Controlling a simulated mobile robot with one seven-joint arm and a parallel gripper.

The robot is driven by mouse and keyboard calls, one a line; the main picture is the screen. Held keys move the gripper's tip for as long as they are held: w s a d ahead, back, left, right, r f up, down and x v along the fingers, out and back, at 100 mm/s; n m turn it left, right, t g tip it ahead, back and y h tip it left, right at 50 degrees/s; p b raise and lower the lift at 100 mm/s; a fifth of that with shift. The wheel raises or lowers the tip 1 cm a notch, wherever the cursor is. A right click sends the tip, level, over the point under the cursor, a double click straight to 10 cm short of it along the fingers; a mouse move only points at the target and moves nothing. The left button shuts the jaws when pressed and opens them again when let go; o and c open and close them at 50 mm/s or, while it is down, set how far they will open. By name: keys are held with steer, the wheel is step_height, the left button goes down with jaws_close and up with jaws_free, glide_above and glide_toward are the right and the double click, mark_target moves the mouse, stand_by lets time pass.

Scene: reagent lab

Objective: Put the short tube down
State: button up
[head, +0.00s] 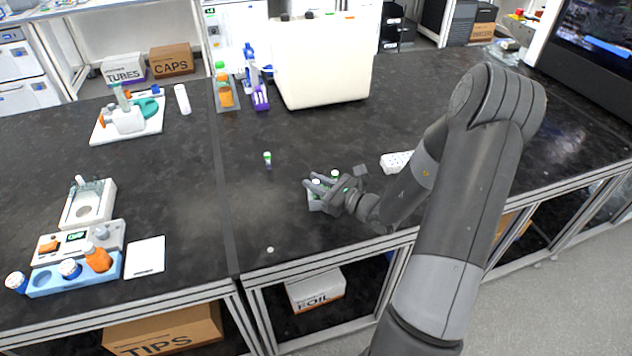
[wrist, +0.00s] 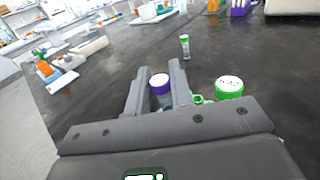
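My gripper (head: 330,186) is low over the front of the dark bench. In the wrist view its two fingers (wrist: 160,80) stand on either side of a purple-capped tube (wrist: 160,86) with a white top and appear closed on it. The tube is upright; its lower part is hidden, so its length and any contact below cannot be told. A green-capped tube (wrist: 229,86) with a white top is just right of the fingers, its body mostly hidden. A small tube with a green band (wrist: 184,46) stands upright on the bench beyond, also in the head view (head: 267,158).
A white rack (head: 396,161) lies right of my gripper, partly behind my arm. A small white round item (head: 270,250) lies near the bench's front edge. A large cream container (head: 325,75) stands at the back.

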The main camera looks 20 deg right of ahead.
steer(key=o, duration=0.4)
steer(key=shift+c, duration=0.2)
steer(key=shift+r, duration=0.1)
steer(key=v, duration=1.1)
steer(key=s+a+r+n+g+h, duration=0.1)
steer(key=s+a+r+n+g, duration=0.3)
steer(key=s+a+n+g, duration=0.4)
steer(key=s+a+r+n+g, duration=0.3)
steer(key=a+r+n+g, duration=0.15)
steer(key=a+n, duration=0.35)
steer(key=s+d+r+n+t+h, duration=0.3)
steer(key=s+r+n+h, duration=0.5)
steer(key=r+n, duration=0.3)
steer(key=shift+d+r+n+t+h, duration=0.15)
steer(key=shift+d+n+t+h, duration=0.25)
steer(key=shift+n+h, duration=0.4)
